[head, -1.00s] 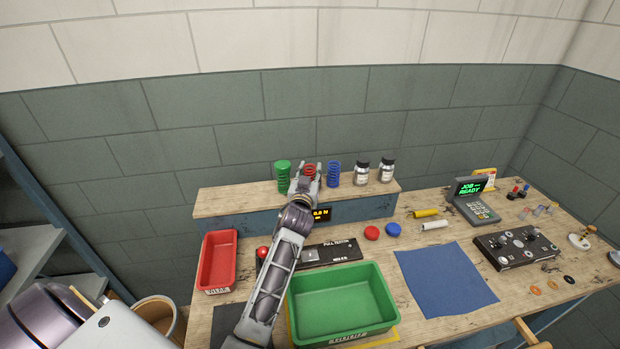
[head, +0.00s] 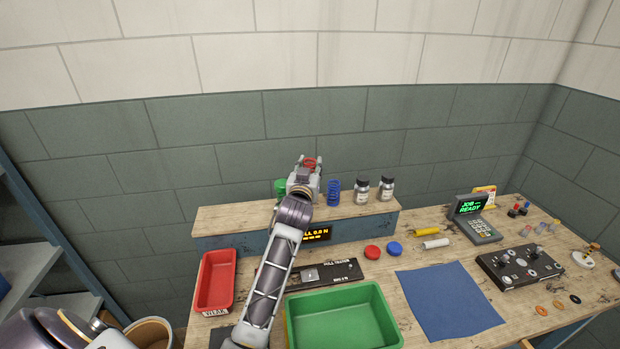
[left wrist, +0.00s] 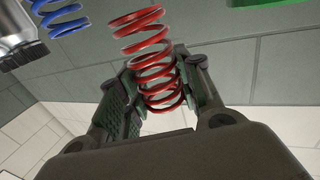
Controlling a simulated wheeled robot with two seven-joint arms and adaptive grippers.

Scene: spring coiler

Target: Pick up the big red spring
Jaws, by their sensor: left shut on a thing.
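The big red spring (left wrist: 146,50) is between the two fingers of my left gripper (left wrist: 155,95) in the left wrist view, with its lower coils gripped and its upper coils sticking out past the fingertips. In the head view the red spring (head: 310,161) shows at the tips of my left gripper (head: 308,170), held above the wooden shelf (head: 235,216). My left gripper is shut on it. My right gripper is not in view.
A green spring (head: 281,187) stands left of my gripper, partly hidden by it. A blue spring (head: 333,192) and two jars (head: 362,191) stand to the right on the shelf. A green bin (head: 343,318) and a red tray (head: 215,280) sit on the bench below.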

